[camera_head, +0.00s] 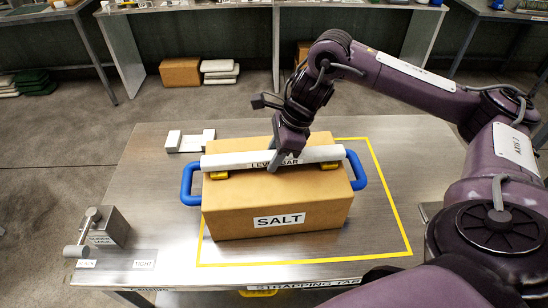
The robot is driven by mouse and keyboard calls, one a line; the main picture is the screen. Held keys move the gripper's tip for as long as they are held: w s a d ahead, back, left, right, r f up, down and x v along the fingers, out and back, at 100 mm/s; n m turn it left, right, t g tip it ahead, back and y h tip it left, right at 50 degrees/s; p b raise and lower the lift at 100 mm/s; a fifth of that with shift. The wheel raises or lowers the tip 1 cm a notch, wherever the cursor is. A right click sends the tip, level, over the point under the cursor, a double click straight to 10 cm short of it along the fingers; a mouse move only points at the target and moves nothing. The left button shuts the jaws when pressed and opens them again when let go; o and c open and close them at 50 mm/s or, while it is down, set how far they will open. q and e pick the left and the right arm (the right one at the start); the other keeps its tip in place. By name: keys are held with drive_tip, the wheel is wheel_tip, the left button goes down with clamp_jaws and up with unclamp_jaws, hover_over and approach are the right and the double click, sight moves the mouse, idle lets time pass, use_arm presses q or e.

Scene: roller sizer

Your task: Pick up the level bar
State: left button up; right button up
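The level bar (230,160) is a long white bar lying across the top of a brown box labelled SALT (235,205). Its label, partly covered by my gripper, ends in BAR. A blue loop handle stands at each end, the left one (186,185) and the right one (356,170). My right gripper (282,158) points down at the middle of the bar. One finger shows in front of the bar; the far finger is hidden, so I cannot tell whether it grips. My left gripper is not in view.
The box stands inside a yellow outline (393,205) on a metal table (140,190). A white notched block (190,142) lies behind left. The table's left middle is clear.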

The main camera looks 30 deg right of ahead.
drive_tip(key=c, duration=0.5)
drive_tip(key=shift+c, duration=0.5)
drive_tip(key=shift+r, duration=0.15)
